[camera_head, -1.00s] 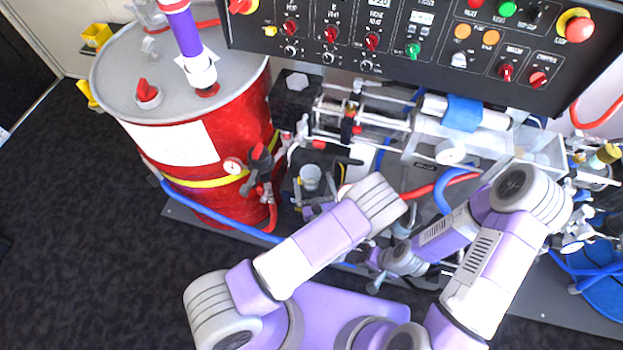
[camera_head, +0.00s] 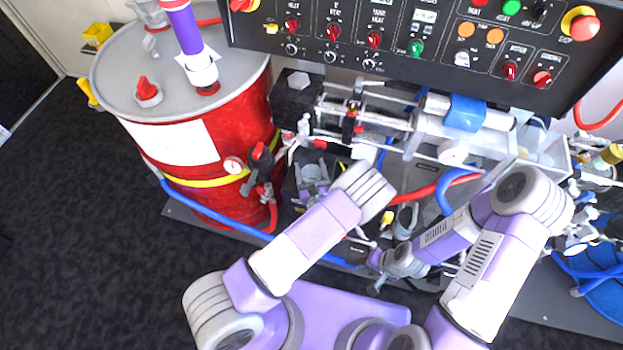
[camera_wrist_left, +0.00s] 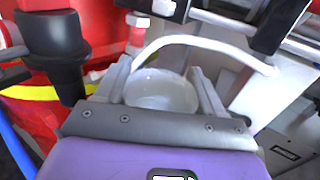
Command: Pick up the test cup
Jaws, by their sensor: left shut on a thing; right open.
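The test cup (camera_wrist_left: 160,92) is a pale, translucent round cup seen from above in the left wrist view. It sits between the two grey fingers of my left gripper (camera_wrist_left: 163,88), which is shut on it. In the head view the cup (camera_head: 312,171) shows small, left of my left wrist and right of the drum, with the left gripper (camera_head: 314,184) at it. I cannot tell whether the cup is clear of the surface below. My right gripper (camera_head: 374,272) is open, low in the middle of the head view, away from the cup.
A red drum (camera_head: 235,135) with a grey lid stands at the left. A black control panel (camera_head: 400,45) hangs above the pump assembly (camera_head: 375,120). Red and blue hoses run close around the cup. A pale curved tube (camera_wrist_left: 205,42) arches behind it. Dark floor lies open at left.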

